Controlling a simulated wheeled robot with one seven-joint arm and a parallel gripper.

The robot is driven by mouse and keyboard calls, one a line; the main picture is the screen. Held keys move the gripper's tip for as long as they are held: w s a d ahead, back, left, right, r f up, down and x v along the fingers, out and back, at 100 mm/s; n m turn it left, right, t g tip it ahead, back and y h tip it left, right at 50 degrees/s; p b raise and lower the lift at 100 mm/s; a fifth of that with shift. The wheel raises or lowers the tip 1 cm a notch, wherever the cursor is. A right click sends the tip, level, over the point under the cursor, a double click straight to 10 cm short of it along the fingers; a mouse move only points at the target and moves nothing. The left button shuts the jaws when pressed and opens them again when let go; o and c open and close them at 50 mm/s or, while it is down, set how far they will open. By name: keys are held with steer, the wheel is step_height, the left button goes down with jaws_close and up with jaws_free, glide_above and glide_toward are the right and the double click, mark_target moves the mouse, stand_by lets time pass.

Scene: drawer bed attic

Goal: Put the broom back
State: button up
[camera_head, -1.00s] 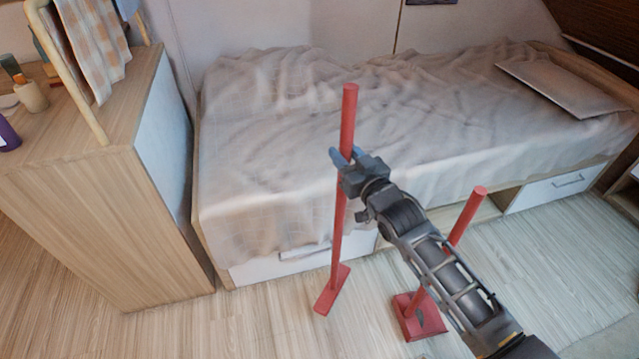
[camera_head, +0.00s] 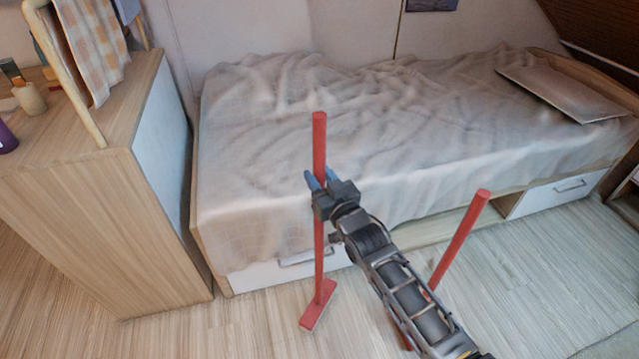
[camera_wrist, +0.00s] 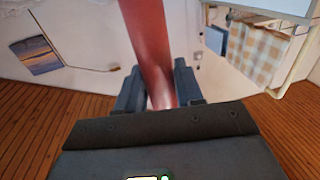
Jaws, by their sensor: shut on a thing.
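The red broom (camera_head: 319,250) stands almost upright in front of the bed, its flat red head near the floor. I cannot tell whether the head touches the floor. My gripper (camera_head: 318,182) is shut on the upper part of the broom's handle. In the wrist view the red handle (camera_wrist: 147,40) passes between the two fingers of my gripper (camera_wrist: 160,92). A second red pole (camera_head: 460,238) stands tilted to the right of my arm; its lower end is mostly hidden behind my arm.
The bed (camera_head: 400,140) with a rumpled blanket fills the back, with drawers (camera_head: 555,192) below. A wooden cabinet (camera_head: 100,220) stands at the left, with a towel rack (camera_head: 65,80) on top. Wooden floor (camera_head: 240,325) is clear at the front left.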

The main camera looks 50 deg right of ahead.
steer(key=shift+f, duration=0.85)
steer(key=shift+f, duration=0.15)
steer(key=o, duration=1)
steer(key=shift+o, duration=0.2)
